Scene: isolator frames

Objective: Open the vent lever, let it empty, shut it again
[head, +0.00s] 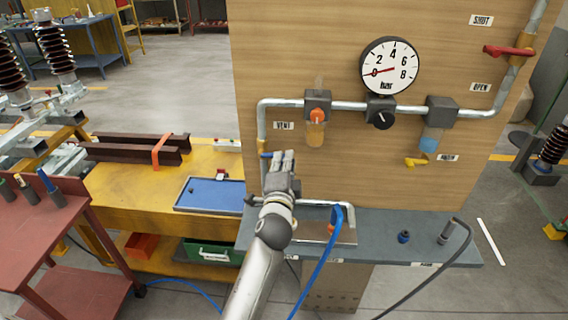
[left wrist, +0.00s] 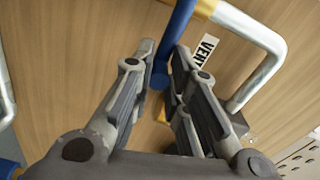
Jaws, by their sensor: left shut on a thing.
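The vent lever is a blue handle (head: 266,155) on the pipe at the left of the wooden panel, below and left of the VENT label (head: 284,126). My left gripper (head: 283,156) is at it and hides part of it. In the left wrist view the blue lever (left wrist: 180,22) runs down between the fingertips of my left gripper (left wrist: 164,56), which is shut on it. The pressure gauge (head: 390,65) has its red needle at about 0 bar. My right gripper is not in view.
A red lever (head: 508,51) sits on the right pipe between the SHUT and OPEN labels. A filter bowl (head: 316,133) and a yellow valve handle (head: 416,162) hang under the pipe. A blue hose (head: 322,270) crosses the grey shelf (head: 385,226). A blue tray (head: 210,194) lies on the yellow bench.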

